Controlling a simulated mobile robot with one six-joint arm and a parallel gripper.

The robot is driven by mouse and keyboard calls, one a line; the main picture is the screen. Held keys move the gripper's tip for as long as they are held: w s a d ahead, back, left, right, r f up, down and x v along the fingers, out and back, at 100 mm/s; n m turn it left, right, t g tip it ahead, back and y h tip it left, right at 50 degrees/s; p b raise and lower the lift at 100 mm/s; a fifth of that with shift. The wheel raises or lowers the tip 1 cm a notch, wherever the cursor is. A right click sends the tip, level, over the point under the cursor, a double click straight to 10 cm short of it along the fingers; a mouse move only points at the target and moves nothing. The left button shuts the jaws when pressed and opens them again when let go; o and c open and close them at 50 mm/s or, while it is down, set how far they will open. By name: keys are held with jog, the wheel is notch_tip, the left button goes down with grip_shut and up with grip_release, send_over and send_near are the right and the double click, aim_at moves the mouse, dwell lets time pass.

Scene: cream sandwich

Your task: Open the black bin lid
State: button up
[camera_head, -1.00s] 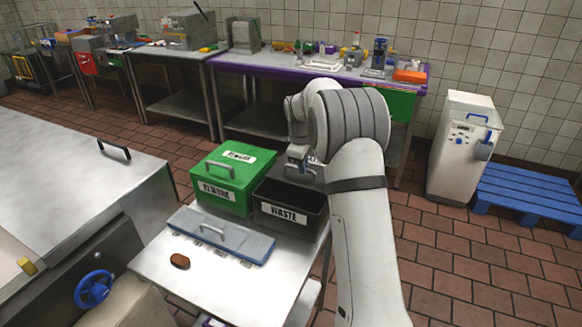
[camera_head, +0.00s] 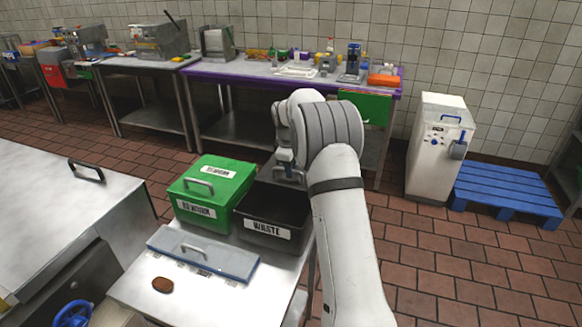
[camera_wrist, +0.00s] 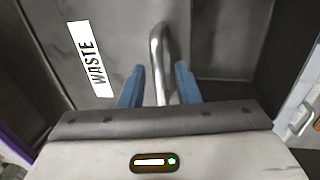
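The black bin (camera_head: 250,216) with a white WASTE label stands on the small steel table, right of the green bin. Its dark interior shows from above in the head view. Its grey lid (camera_head: 284,176) is tilted up at the back of the bin. My gripper (camera_head: 285,160) is at this lid. In the wrist view, my two blue fingers (camera_wrist: 160,80) stand close on both sides of the lid's metal handle (camera_wrist: 159,45) and look shut on it. The lid face (camera_wrist: 125,35) with its WASTE label fills the upper left there. My arm hides the bin's right side.
The closed green bin (camera_head: 208,190) stands just left. A blue-grey lid with a handle (camera_head: 205,255) and a brown patty (camera_head: 162,285) are on the table in front. A white machine (camera_head: 435,150) and blue pallet (camera_head: 508,190) stand right.

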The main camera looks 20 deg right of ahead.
jog(key=shift+o, duration=0.3)
notch_tip(320, 180, up, 8)
jog(key=s+a+b, duration=0.1)
jog(key=shift+f, duration=0.15)
jog(key=shift+s, duration=0.1)
jog(key=s+a+r+m, duration=0.2)
jog(key=s+r+m, duration=0.15)
jog(key=s, duration=0.55)
jog(key=s+a+r+m, duration=0.2)
jog(key=s+a+r, duration=0.15)
jog(key=s, duration=0.65)
jog(key=s+a+f+m, duration=0.1)
jog(key=s+f+m, duration=0.1)
jog(key=s, duration=0.9)
jog(key=s+a+f+m+t+y, duration=0.1)
jog(key=s+f+m, duration=0.2)
jog(key=s, duration=0.9)
jog(key=shift+a+f, duration=0.15)
jog(key=shift+a, duration=0.25)
